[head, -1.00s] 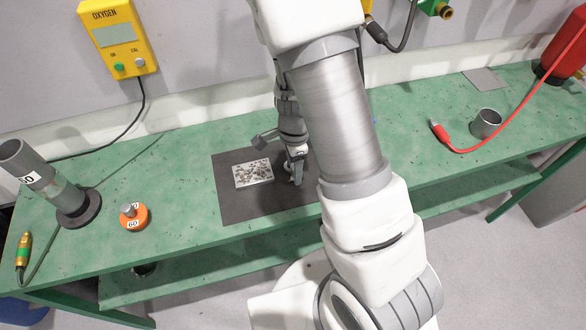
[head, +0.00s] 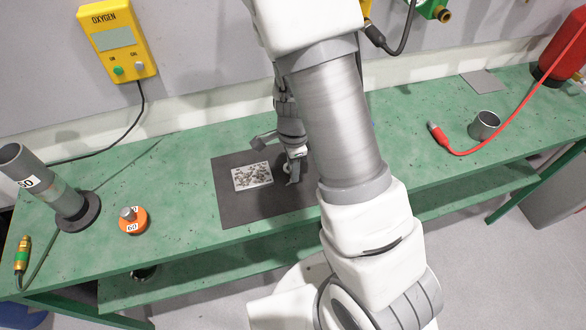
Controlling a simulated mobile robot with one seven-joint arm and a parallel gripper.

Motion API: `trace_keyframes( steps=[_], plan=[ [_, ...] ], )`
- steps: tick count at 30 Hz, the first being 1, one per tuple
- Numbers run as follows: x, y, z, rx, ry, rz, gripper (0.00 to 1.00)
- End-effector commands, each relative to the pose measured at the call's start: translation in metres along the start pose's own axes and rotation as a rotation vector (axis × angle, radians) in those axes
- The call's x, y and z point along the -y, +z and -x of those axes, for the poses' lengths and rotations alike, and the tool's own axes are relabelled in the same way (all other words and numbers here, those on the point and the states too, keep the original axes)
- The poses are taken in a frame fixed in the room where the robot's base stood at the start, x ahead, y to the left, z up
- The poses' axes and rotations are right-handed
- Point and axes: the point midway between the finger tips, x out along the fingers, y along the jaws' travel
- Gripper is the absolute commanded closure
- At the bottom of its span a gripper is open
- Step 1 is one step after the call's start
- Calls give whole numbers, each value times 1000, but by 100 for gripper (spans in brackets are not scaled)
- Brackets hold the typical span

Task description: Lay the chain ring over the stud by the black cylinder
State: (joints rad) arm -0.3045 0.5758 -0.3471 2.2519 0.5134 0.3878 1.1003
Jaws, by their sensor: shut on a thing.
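My gripper (head: 292,178) is low over the right part of a dark grey mat (head: 238,210) on the green bench. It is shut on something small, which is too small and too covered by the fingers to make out. A pale plate (head: 252,176) with a speckled pattern or small bits on it lies on the mat, just left of the gripper. I cannot pick out the chain ring, the stud or a black cylinder for certain. My arm covers part of the bench right of the gripper.
A grey tube on a dark round base (head: 78,213) leans at the left. An orange round piece (head: 134,220) with a label lies between it and the mat. A metal cup (head: 484,125) and red cable (head: 436,130) are at the right.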

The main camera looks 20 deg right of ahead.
Motion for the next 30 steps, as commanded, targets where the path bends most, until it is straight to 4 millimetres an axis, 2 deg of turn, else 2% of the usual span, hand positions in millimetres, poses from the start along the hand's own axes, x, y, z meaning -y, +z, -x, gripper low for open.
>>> trace_keyframes(
  steps=[5,7,19,24,30],
  plan=[
    [1,1,25,0,-4,3,100],
    [1,1,42,1,-6,4,100],
    [-82,-32,93,2,-3,0,100],
    [-98,-39,99,1,-4,1,100],
    [-106,-43,104,0,-2,0,100]
  ],
)
